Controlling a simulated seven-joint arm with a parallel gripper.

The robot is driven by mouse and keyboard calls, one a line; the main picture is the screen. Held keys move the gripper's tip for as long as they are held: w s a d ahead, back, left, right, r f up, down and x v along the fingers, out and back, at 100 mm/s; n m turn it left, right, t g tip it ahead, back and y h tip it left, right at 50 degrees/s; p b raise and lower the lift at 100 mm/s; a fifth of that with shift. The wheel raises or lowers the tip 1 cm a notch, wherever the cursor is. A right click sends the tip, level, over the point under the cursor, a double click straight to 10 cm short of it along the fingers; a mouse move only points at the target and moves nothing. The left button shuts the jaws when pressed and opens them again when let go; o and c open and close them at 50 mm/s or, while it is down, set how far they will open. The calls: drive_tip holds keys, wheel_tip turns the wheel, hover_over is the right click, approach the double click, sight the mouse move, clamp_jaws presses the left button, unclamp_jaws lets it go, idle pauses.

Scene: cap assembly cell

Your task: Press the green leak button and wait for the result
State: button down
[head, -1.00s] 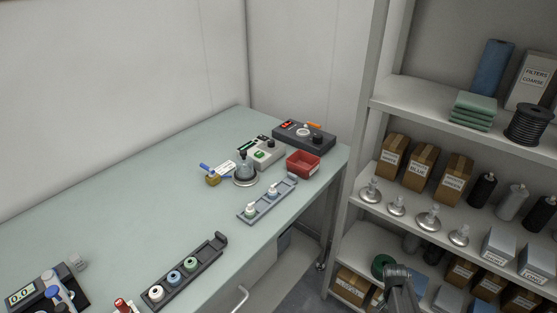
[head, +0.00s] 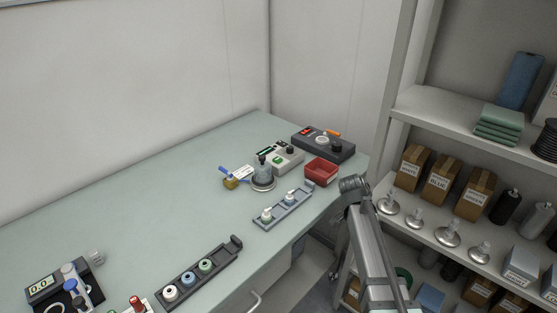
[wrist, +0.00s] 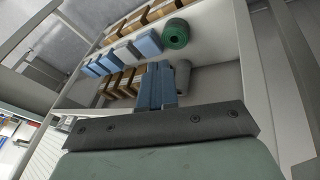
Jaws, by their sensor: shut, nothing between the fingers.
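The leak tester looks to be the light grey box (head: 289,158) at the far end of the bench in the head view. It carries a small green display and a green button (head: 277,159) on its top. A clear domed vessel on a round metal base (head: 263,178) stands just in front of it. My gripper (wrist: 157,84) shows in the wrist view with its two blue-grey fingers together and empty, pointing toward the shelving. It is away from the button. In the head view my arm is at the lower right, beside the bench, and the fingers cannot be made out.
A dark box (head: 340,152) with a red display stands behind the tester. A red bin (head: 322,172) sits right of it. A grey rack (head: 283,212) with white-topped parts and a dark rack (head: 190,283) with spools lie in front. Shelving (head: 440,117) stands at right. The bench's left-middle is clear.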

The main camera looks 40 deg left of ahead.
drive_tip(key=s+a+r+n+t, duration=0.1)
drive_tip(key=a+r+t, duration=0.3)
drive_tip(key=a+r, duration=1.55)
wheel_tip(320, 180, up, 5)
drive_tip(key=n+t+y, duration=0.2)
drive_tip(key=n+t, duration=0.1)
drive_tip(key=n, duration=0.5)
hover_over(275, 159)
drive_tip(key=shift+s+r, duration=0.1)
drive_tip(key=shift+r, duration=0.05)
drive_tip(key=shift+d+f, duration=0.1)
drive_tip(key=shift+f, duration=0.1)
drive_tip(key=shift+f, duration=4.25)
drive_tip(key=shift+f, duration=0.85)
drive_tip(key=shift+r, duration=0.85)
